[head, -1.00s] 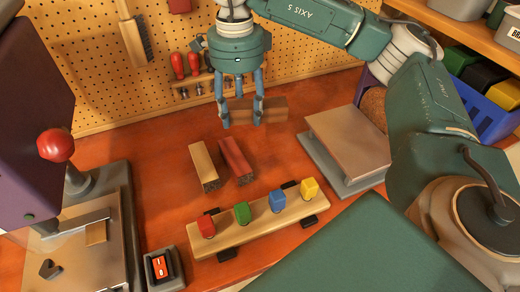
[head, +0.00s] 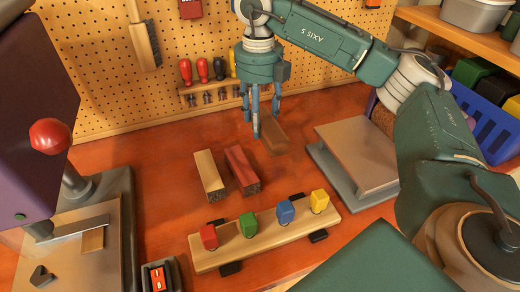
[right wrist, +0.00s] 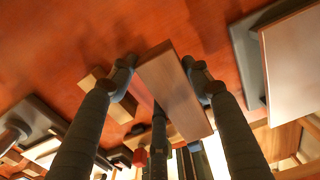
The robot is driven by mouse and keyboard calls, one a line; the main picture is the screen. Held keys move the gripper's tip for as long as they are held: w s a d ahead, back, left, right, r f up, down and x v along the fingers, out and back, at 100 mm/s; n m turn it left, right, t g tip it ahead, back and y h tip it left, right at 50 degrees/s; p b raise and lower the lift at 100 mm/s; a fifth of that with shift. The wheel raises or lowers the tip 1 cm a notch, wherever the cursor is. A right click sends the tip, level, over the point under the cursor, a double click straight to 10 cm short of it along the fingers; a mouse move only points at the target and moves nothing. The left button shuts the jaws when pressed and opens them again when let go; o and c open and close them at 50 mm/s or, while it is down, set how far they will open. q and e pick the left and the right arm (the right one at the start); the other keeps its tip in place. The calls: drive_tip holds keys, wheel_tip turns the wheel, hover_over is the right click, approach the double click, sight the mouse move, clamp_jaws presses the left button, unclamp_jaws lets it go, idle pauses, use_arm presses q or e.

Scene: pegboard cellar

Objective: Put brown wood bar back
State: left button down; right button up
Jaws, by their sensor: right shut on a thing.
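The brown wood bar (head: 272,138) is held in my right gripper (head: 264,122), near or just above the orange-red bench top; I cannot tell whether it touches. The right wrist view also shows the bar (right wrist: 175,92), with the fingers of my right gripper (right wrist: 163,78) shut on its two sides. In the head view the fingers hide part of the bar. A light wood bar (head: 209,176) and a red bar (head: 242,170) lie side by side on the bench, to the left of the held bar and nearer. My left gripper is not in view.
A wooden rack (head: 266,240) with red, green, blue and yellow blocks stands in front. A raised platform (head: 355,150) is to the right. A machine with a red knob (head: 50,136) is at left. Red-handled tools (head: 203,70) hang behind. Bare bench surrounds the bars.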

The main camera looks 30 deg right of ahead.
sight(259, 157)
wheel_tip(259, 157, down, 10)
drive_tip(key=shift+s+r+p, duration=0.1)
drive_tip(key=shift+r+p, duration=0.05)
drive_tip(key=shift+p, duration=0.5)
drive_tip(key=shift+f, duration=0.2)
drive_tip(key=shift+f, duration=0.2)
drive_tip(key=o, duration=1.3)
drive_tip(key=shift+r, duration=0.2)
wheel_tip(259, 157, up, 11)
drive_tip(key=shift+a+f+b, duration=0.1)
drive_tip(key=shift+b, duration=1.05)
drive_tip(key=shift+r, duration=0.65)
